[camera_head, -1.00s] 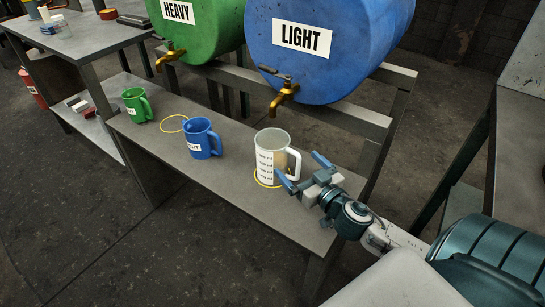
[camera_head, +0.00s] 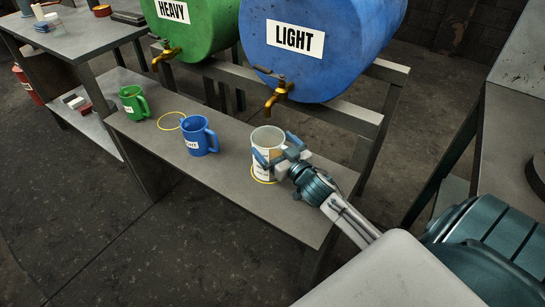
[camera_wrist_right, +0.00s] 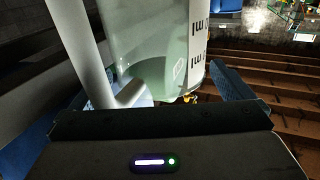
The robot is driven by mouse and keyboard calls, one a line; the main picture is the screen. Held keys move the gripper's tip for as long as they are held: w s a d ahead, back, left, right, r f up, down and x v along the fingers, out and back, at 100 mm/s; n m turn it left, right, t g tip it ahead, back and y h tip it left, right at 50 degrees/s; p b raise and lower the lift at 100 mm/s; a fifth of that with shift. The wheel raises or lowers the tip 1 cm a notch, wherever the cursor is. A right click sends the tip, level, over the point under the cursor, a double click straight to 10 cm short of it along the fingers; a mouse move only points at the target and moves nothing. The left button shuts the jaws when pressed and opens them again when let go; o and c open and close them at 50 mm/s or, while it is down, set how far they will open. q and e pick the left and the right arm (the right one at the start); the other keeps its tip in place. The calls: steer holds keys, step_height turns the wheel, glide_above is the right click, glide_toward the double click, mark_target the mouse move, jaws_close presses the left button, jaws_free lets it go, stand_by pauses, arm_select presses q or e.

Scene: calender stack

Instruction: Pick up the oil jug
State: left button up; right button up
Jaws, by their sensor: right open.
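The oil jug (camera_head: 264,172) is a pale, see-through measuring jug with printed marks. It stands upright on the grey bench, within a yellow ring, below the blue drum's tap. My right gripper (camera_head: 276,148) is open at the jug, its fingers on either side of the jug's near right part, hiding its handle in the head view. In the right wrist view the jug (camera_wrist_right: 150,45) rises between the spread fingers, with its handle (camera_wrist_right: 85,50) towards the left finger. I cannot tell whether the fingers touch it. My left gripper is not in view.
A blue jug (camera_head: 196,137) and a green jug (camera_head: 132,103) stand further left on the bench (camera_head: 225,185). An empty yellow ring (camera_head: 169,121) lies between them. The blue LIGHT drum (camera_head: 335,65) and its brass tap (camera_head: 277,95) overhang the bench near the oil jug; the green HEAVY drum (camera_head: 205,40) is left.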

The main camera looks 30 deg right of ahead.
steer(key=c, duration=1.6)
steer(key=shift+r, duration=0.15)
